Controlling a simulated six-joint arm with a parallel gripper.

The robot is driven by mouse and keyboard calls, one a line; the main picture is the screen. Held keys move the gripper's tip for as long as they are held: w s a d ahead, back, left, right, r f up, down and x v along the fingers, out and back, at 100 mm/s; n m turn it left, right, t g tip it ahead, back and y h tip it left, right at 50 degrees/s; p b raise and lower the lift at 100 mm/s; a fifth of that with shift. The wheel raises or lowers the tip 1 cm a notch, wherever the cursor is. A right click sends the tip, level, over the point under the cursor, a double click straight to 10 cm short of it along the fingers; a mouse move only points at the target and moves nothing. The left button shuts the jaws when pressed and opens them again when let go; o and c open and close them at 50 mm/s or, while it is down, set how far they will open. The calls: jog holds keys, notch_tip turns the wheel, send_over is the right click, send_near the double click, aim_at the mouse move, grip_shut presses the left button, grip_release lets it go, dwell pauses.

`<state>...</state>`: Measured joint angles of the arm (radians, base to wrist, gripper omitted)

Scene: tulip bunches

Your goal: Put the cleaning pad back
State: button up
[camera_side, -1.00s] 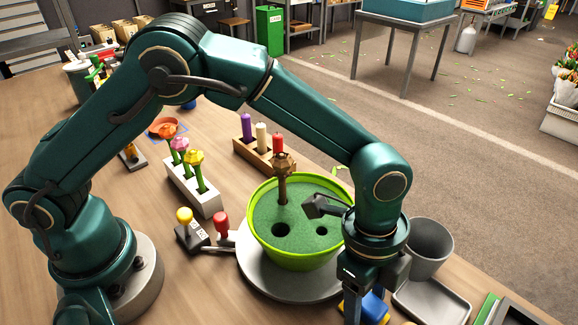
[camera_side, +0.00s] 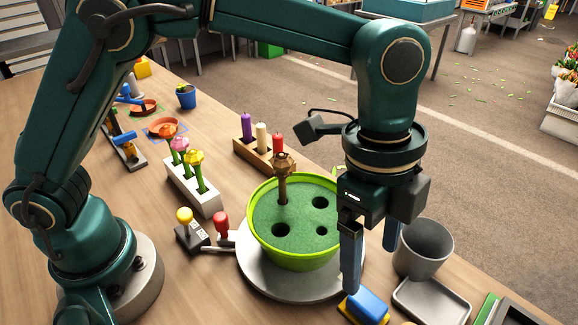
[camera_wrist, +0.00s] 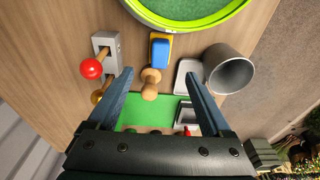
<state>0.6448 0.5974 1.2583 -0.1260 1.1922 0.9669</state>
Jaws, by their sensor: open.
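The cleaning pad appears to be the blue block with a yellow base (camera_side: 366,306), lying on the table in front of the green pot; it also shows in the wrist view (camera_wrist: 160,50). A shallow grey tray (camera_side: 432,303) lies just right of it and looks empty in the side view. My gripper (camera_side: 372,268) points down above the pad, with its fingers apart and nothing between them. In the wrist view the open fingers (camera_wrist: 158,72) frame a wooden knob (camera_wrist: 150,90), and the pad lies beyond it.
The lime-green pot (camera_side: 262,248) stands on a grey round base left of my gripper, with a brown stem in its holed foam. A grey cup (camera_side: 425,250) stands behind the tray. A candle block (camera_side: 262,160) and a flower block (camera_side: 192,190) stand farther left.

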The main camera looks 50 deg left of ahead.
jog(key=a+r+n+t, duration=0.2)
jog(key=a+r+n, duration=0.35)
jog(key=a, duration=0.25)
jog(key=s+a+n+t+y, duration=0.1)
jog(key=s+a+n, duration=0.3)
jog(key=a+n, duration=0.2)
jog(key=s+a+n+t, duration=0.2)
jog(key=s+a+n, duration=0.3)
jog(key=a, duration=0.4)
jog(key=shift+f+n+t+y, duration=0.3)
jog(key=shift+f+n+y, duration=0.15)
jog(key=shift+n, duration=0.3)
